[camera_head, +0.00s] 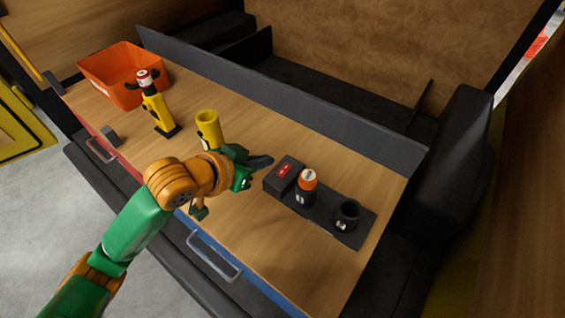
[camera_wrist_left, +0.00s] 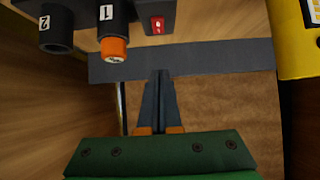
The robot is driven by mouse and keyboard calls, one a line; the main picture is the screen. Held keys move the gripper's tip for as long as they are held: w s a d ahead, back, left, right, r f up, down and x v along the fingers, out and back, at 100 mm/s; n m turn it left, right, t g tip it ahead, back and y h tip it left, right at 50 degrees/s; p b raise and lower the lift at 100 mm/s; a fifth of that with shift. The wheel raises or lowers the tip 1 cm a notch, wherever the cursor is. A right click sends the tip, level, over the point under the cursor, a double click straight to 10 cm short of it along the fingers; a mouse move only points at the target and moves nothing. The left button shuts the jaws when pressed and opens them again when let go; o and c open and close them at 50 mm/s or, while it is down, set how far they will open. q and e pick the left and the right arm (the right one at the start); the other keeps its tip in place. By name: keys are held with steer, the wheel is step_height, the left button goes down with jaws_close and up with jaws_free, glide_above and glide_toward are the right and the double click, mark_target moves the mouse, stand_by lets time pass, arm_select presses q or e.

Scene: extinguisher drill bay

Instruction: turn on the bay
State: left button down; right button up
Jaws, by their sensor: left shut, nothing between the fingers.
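A black base (camera_head: 345,230) on the wood top carries a box with a red switch (camera_head: 284,169). Beside the switch, a black socket marked 1 (camera_head: 304,196) holds an orange-topped cylinder (camera_head: 308,179). An open socket marked 2 (camera_head: 345,217) looks empty. My left gripper (camera_head: 268,160) is shut and empty, just left of the switch box and apparently apart from it. In the left wrist view its closed fingers (camera_wrist_left: 160,78) point toward the red switch (camera_wrist_left: 157,25), with the orange top (camera_wrist_left: 115,49) to the left. The switch's position is too small to tell. My right gripper is out of view.
A yellow tube (camera_head: 208,130) stands close behind my left wrist. A yellow stand with a red-and-white top (camera_head: 154,105), an orange bin (camera_head: 120,75) and a small grey block (camera_head: 110,135) are further left. A grey rail (camera_head: 330,115) edges the back. Drawer handles (camera_head: 213,258) project in front.

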arm_select(q)
glide_above(282, 172)
steer(key=f, duration=0.3)
steer(key=f+p, duration=0.1)
steer(key=shift+s+a+f, duration=0.15)
steer(key=shift+s, duration=0.2)
step_height(282, 172, down, 3)
steer(key=shift+w+r, duration=0.15)
steer(key=shift+w+f+p, duration=0.15)
steer(key=shift+f+p, duration=0.15)
steer(key=shift+f, duration=0.4)
